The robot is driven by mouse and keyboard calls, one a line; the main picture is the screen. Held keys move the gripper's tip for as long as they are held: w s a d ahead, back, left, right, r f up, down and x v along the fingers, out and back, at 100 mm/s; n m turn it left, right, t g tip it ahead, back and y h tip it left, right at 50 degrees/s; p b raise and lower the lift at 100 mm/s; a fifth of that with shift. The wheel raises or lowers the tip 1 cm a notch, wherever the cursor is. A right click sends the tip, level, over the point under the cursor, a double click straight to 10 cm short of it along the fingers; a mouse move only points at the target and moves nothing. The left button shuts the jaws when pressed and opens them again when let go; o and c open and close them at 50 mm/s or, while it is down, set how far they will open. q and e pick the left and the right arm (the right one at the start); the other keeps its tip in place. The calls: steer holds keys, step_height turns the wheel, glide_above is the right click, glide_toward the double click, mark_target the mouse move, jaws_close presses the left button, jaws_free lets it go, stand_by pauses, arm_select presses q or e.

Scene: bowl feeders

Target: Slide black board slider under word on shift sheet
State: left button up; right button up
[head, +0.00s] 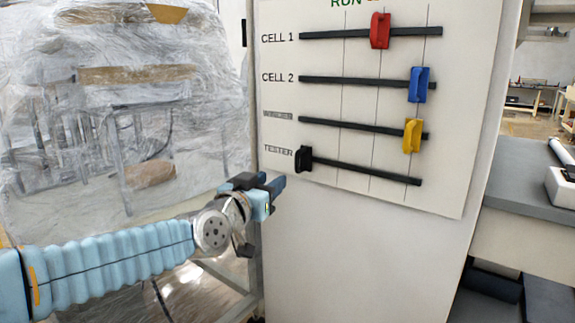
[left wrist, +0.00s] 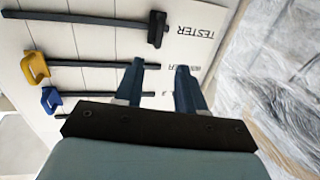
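The black slider (head: 303,159) sits at the left end of the TESTER track (head: 370,172) on the white board (head: 460,100). The left wrist view also shows the black slider (left wrist: 157,28), beside the TESTER label. My left gripper (head: 275,186) is just below and left of the slider, apart from it. In the left wrist view the two fingers of my left gripper (left wrist: 159,68) are spread with nothing between them. I see no shift sheet. My right gripper is not in view.
A red slider (head: 380,31), a blue slider (head: 419,85) and a yellow slider (head: 412,135) stand on the tracks above. Clear plastic wrap (head: 100,130) covers equipment at left. A grey-topped bench (head: 530,185) stands at right. The panel below the board is bare.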

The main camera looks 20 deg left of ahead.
mark_target(296, 164)
arm_select(q)
steer(key=w, duration=0.4)
steer(key=w+d+p, duration=0.1)
steer(key=w, duration=0.3)
steer(key=w+d+p, duration=0.1)
steer(key=w, duration=0.4)
steer(key=shift+f, duration=0.15)
jaws_close()
